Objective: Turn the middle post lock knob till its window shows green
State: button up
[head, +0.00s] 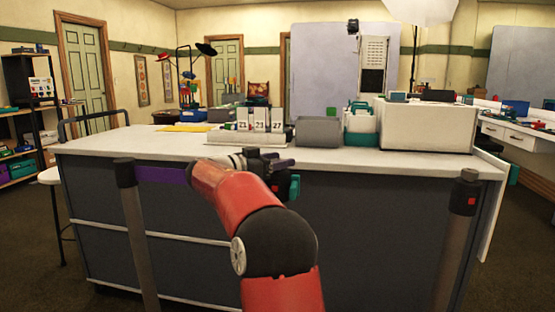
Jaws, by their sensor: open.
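Three-post row stands before the counter, with a dark-headed left post (124,172) and a right post (464,192) that shows a small red patch. A purple belt (162,175) runs from the left post toward the middle. The middle post is mostly hidden behind my red arm; its knob and window cannot be made out clearly. My gripper (276,172) is at the middle post's place, small and dark, pointing right. It is open, but whether its fingers are around the knob or touching it cannot be told. A teal part (294,187) shows just right of it.
The counter (350,158) stands close behind the posts. On it are white number cards (260,122), a grey bin (318,131), a teal bin (360,128) and a large white box (428,126). The space between my arm and the right post looks clear.

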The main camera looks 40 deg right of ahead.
jog(key=c, duration=1)
jog(key=shift+o, duration=0.2)
jog(key=shift+f+b, duration=0.1)
jog(key=shift+b, duration=0.35)
